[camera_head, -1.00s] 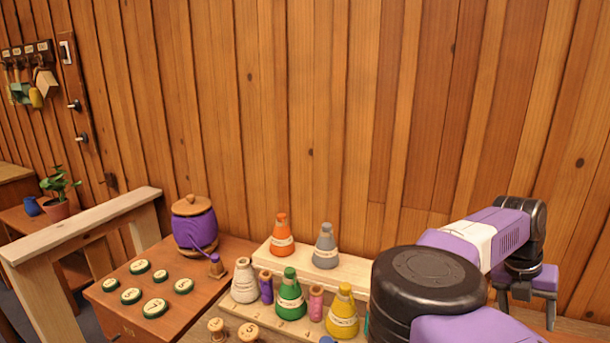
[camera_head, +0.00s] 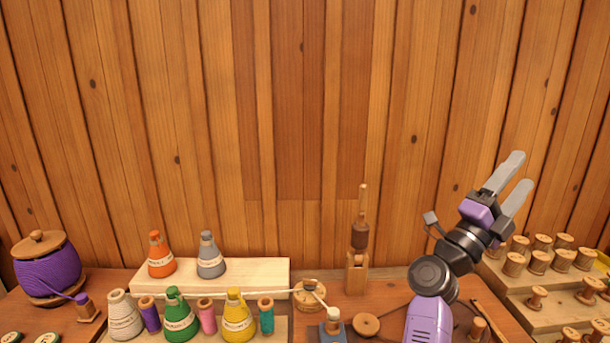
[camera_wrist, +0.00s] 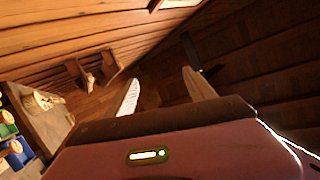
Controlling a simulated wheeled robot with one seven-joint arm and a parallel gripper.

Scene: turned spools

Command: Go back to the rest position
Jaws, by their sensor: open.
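My gripper (camera_head: 516,178) is raised in front of the plank wall at the right of the head view. Its two pale grey fingers point up and stand apart, with nothing between them. In the wrist view both fingers of my gripper (camera_wrist: 160,95) show with an empty gap, facing wood planking. My arm comes up from the bottom of the head view, bent at dark joints. The gripper is above the table and clear of the spools.
Thread cones stand at the left, including an orange cone (camera_head: 161,255) and a yellow cone (camera_head: 238,318). A purple pot (camera_head: 48,272) is far left. A wooden upright tool (camera_head: 359,245) stands mid-table. Stepped racks of wooden spools (camera_head: 538,262) sit at right, near my arm.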

